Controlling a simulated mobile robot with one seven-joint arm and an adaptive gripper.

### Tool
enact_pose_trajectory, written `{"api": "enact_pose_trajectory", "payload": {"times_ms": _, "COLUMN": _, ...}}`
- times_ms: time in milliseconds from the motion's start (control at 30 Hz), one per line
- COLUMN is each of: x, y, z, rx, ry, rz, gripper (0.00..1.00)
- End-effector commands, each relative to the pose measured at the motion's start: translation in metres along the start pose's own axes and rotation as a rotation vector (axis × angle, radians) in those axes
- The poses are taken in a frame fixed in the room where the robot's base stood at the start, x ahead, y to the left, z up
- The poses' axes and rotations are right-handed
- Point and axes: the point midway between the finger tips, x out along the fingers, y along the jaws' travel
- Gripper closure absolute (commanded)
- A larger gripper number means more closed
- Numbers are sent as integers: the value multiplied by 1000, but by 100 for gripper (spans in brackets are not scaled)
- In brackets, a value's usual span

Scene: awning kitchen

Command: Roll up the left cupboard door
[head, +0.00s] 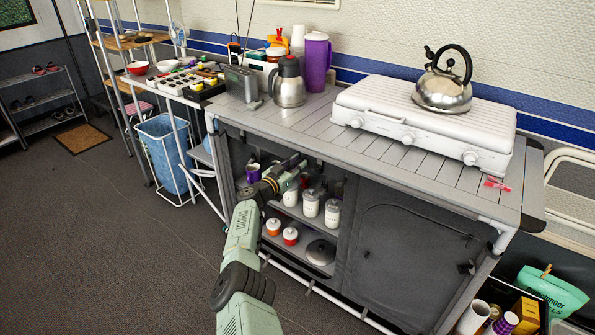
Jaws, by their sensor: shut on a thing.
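The left cupboard (343,215) of the grey camping kitchen stands open at the front, its shelves and contents showing. Its dark fabric door does not hang over the opening; any rolled fabric is bunched in the dark strip under the worktop, hard to make out. My gripper (300,162) is at the top of this opening, just below the worktop edge. It is shut, apparently on the left cupboard door's fabric, but the fingertips and the held part are small and dark. My arm reaches up to it from below and hides part of the opening's left side.
The right cupboard door (412,255) hangs closed. Inside the left cupboard are white jars (311,204), a purple cup (253,172) and a pan lid (321,252). A stove (425,125) with a kettle (443,85) stands above. Open floor (90,240) lies left.

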Motion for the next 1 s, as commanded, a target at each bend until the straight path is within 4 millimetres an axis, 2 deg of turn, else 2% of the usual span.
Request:
{"api": "enact_pose_trajectory", "payload": {"times_ms": 100, "x": 1, "y": 0, "z": -7, "rx": -1, "ry": 0, "rz": 0, "gripper": 100}}
{"api": "enact_pose_trajectory", "payload": {"times_ms": 467, "x": 1, "y": -1, "z": -9, "rx": 0, "ry": 4, "rz": 0, "gripper": 100}}
{"api": "enact_pose_trajectory", "payload": {"times_ms": 500, "x": 1, "y": -1, "z": -10, "rx": 1, "ry": 4, "rz": -1, "gripper": 80}}
{"api": "enact_pose_trajectory", "payload": {"times_ms": 767, "x": 1, "y": -1, "z": -8, "rx": 1, "ry": 2, "rz": -1, "gripper": 63}}
{"api": "enact_pose_trajectory", "payload": {"times_ms": 1000, "x": 1, "y": -1, "z": -7, "rx": 1, "ry": 0, "rz": -1, "gripper": 62}}
